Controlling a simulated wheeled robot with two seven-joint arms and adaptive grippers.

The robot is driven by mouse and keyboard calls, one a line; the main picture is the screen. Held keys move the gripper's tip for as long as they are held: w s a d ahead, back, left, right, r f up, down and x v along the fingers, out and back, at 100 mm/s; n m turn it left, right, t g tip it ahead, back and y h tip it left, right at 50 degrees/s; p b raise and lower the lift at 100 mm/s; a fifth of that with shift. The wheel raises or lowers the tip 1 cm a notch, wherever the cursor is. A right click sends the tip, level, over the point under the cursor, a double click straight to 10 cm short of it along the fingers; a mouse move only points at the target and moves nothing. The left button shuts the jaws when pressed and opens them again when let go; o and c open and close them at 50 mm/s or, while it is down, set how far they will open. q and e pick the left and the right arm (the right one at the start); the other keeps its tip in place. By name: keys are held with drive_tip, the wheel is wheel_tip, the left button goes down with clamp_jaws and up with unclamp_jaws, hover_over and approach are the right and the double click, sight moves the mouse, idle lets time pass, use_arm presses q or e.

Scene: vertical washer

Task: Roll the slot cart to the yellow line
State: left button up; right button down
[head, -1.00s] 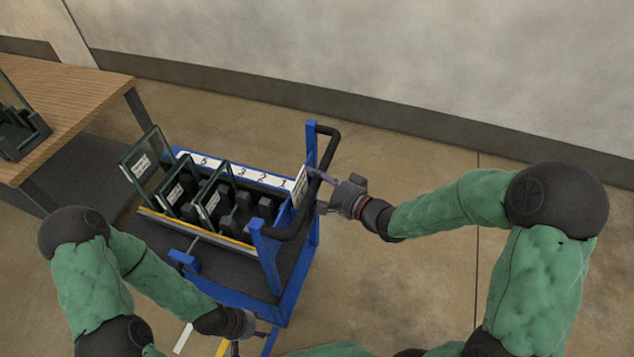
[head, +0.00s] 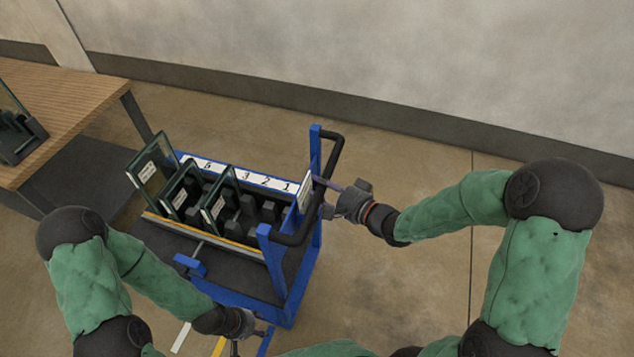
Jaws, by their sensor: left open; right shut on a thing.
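The blue slot cart (head: 291,285) stands in the middle of the head view. Its numbered white strip (head: 247,175) runs along the slots, and several framed glass panels stand in them. A black handle (head: 334,152) is fixed to the cart's right end. My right gripper (head: 326,198) is shut on this handle from the right. My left gripper (head: 237,347) is open at the bottom edge, below the cart's near corner; its fingertips are partly cut off. A short stretch of yellow line (head: 218,347) shows on the floor beside it.
A wooden table (head: 85,95) with a dark rack (head: 22,140) stands at the left, close to the cart's far end. A wall with a dark baseboard (head: 400,118) runs behind. White (head: 180,338) and blue (head: 266,342) strips flank the yellow line. Floor right of the cart is clear.

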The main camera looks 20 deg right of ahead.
drive_tip(key=shift+w+a, duration=0.1)
drive_tip(key=shift+a, duration=0.05)
drive_tip(key=c, duration=0.8)
unclamp_jaws()
drive_tip(key=shift+w+a, duration=0.15)
drive_tip(key=shift+a, duration=0.05)
drive_tip(key=shift+s+d, duration=0.2)
drive_tip(key=shift+d, duration=0.05)
drive_tip(key=v, duration=1.1)
drive_tip(key=shift+s+r, duration=0.15)
drive_tip(key=shift+s, duration=0.1)
